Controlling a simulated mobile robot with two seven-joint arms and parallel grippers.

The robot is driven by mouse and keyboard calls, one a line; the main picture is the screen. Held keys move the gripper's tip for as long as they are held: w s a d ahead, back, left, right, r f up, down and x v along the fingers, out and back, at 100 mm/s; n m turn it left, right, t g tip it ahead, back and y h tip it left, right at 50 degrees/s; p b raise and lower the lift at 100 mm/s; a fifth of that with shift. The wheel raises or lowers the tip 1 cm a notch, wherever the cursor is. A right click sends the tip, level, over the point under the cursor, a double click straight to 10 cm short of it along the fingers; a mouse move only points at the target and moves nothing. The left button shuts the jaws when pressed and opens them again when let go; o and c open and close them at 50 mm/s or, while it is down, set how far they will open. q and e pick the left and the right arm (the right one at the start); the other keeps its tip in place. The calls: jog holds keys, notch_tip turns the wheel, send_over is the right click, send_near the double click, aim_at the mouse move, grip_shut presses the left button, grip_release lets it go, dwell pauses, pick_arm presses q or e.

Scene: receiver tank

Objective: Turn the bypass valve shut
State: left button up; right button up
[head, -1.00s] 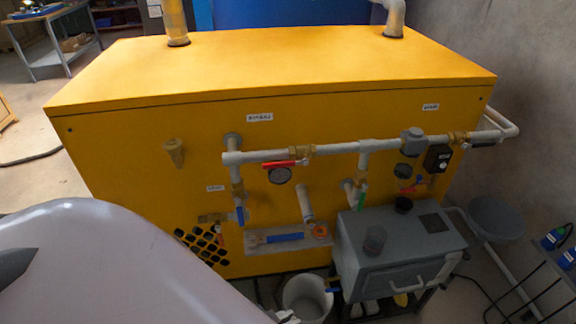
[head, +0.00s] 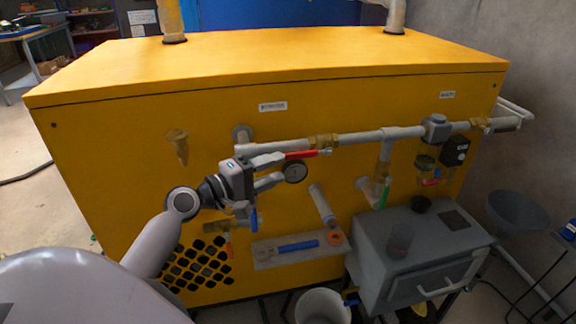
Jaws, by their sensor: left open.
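A red lever handle (head: 308,153) lies along the upper horizontal pipe (head: 352,139) on the front of the yellow cabinet, below a small white label (head: 272,106) whose lettering is too small to read surely. It looks like the bypass valve's handle, in line with the pipe. My left gripper (head: 279,169) is open and empty in front of the left end of this pipe. Its fingers point right, toward the lever and a round gauge (head: 295,172). It hides part of the vertical pipe behind it; contact with the lever cannot be told. My right gripper is not in view.
A blue-handled valve (head: 253,217) sits just below my left gripper. A green handle (head: 384,194) hangs further right. A shelf with a blue tool (head: 297,246), a grey box (head: 420,262) and a white bucket (head: 322,307) stand below. Space left of the cabinet is open floor.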

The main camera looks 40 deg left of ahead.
aim_at(294, 157)
pick_arm(q)
jog(key=shift+w+a+r, duration=0.1)
jog(key=shift+a+r, duration=0.05)
jog(key=shift+r, duration=0.2)
jog(key=shift+w+r, duration=0.15)
jog(key=shift+x, duration=3.4)
grip_shut()
